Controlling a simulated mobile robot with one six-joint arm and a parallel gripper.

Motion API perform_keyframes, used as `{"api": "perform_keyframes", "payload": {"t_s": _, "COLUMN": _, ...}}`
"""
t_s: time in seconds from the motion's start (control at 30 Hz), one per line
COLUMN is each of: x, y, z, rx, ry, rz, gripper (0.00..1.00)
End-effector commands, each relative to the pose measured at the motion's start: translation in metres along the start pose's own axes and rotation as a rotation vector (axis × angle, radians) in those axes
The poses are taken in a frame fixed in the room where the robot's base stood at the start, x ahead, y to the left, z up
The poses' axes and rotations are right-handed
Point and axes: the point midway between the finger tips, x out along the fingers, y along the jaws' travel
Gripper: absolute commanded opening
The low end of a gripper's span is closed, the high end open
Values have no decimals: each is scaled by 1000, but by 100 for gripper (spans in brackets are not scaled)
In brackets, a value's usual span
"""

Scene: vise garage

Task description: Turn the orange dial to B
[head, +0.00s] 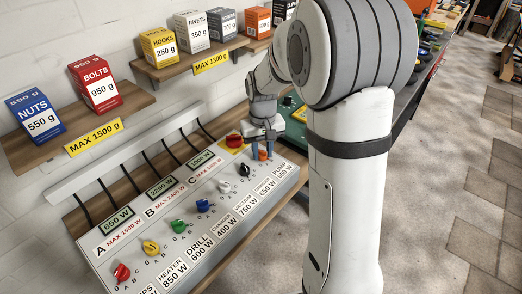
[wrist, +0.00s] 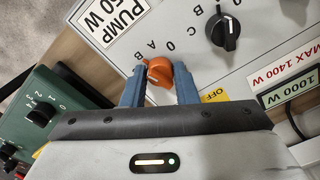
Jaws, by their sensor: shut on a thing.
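The orange dial (wrist: 158,73) is on the panel below the PUMP 650 W label (head: 284,176), with marks 0, A and B around it. It also shows in the head view (head: 263,155), partly hidden by the fingers. My gripper (wrist: 160,78) has its blue fingers on both sides of the dial, shut on it. In the head view my gripper (head: 263,158) points down at the panel's far right end.
A black dial (wrist: 224,32) sits beside the orange one. White, blue, yellow, green and red dials line the sloped panel (head: 190,245). A red switch on a yellow plate (head: 235,141) is close by. Shelves hold boxes (head: 95,83) above. A green device (wrist: 45,110) stands beside the panel.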

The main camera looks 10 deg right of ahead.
Motion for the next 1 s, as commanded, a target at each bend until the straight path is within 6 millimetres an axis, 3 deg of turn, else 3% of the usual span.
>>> {"api": "perform_keyframes", "payload": {"t_s": 0.37, "x": 0, "y": 0, "z": 0, "rx": -5, "ry": 2, "rz": 0, "gripper": 4}}
{"api": "perform_keyframes", "payload": {"t_s": 0.4, "x": 0, "y": 0, "z": 0, "rx": -5, "ry": 2, "rz": 0, "gripper": 28}}
{"api": "perform_keyframes", "payload": {"t_s": 0.63, "x": 0, "y": 0, "z": 0, "rx": -5, "ry": 1, "rz": 0, "gripper": 47}}
{"api": "perform_keyframes", "payload": {"t_s": 0.87, "x": 0, "y": 0, "z": 0, "rx": -5, "ry": 1, "rz": 0, "gripper": 48}}
{"api": "perform_keyframes", "payload": {"t_s": 1.0, "x": -10, "y": 0, "z": 0, "rx": -5, "ry": 3, "rz": 0, "gripper": 48}}
